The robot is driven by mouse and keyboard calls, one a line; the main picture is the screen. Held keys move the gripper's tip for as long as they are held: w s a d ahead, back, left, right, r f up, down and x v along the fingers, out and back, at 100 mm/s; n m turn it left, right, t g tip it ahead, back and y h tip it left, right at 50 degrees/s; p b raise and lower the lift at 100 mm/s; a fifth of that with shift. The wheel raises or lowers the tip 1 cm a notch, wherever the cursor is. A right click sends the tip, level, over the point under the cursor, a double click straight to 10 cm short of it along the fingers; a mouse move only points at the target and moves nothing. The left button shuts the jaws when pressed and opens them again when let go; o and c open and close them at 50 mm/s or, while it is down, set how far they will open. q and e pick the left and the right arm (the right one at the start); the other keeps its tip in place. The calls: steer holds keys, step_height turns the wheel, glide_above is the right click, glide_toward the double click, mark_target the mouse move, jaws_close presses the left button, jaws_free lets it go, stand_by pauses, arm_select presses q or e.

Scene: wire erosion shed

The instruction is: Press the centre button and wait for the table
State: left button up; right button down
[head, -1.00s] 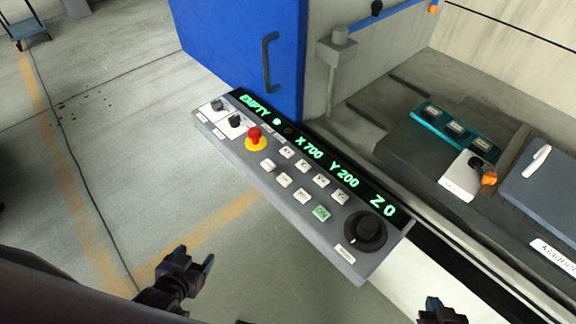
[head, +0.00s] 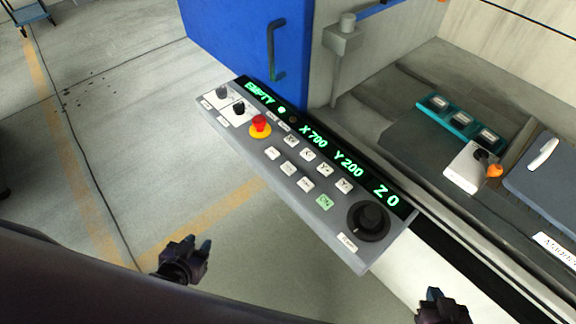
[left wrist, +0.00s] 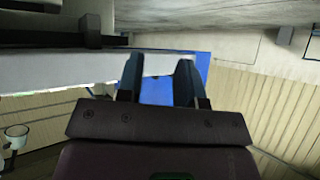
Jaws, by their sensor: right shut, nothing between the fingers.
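The control panel (head: 335,222) sits in the middle of the head view. It carries several small white buttons (head: 307,154) and one green button (head: 324,202); their labels are too small to read surely. Its display (head: 348,165) reads EMPTY, X 700, Y 200, Z 0 in green. My left gripper (head: 198,245) is open and empty, below and left of the panel, apart from it. Its two spread fingers show in the left wrist view (left wrist: 158,78). My right gripper (head: 434,294) is shut and empty at the bottom edge, right of the panel's lower end, not touching it.
The panel also has a red stop knob (head: 260,123) and a black dial (head: 368,221). A blue door (head: 245,40) stands behind. The machine bed at right holds a teal block (head: 463,128) and a grey case (head: 550,190). Floor at left is open.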

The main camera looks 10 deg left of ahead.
arm_select(q)
steer(key=shift+w, duration=0.15)
jaws_close()
steer(key=shift+s, duration=0.3)
steer(key=shift+w, duration=0.25)
stand_by(0.6)
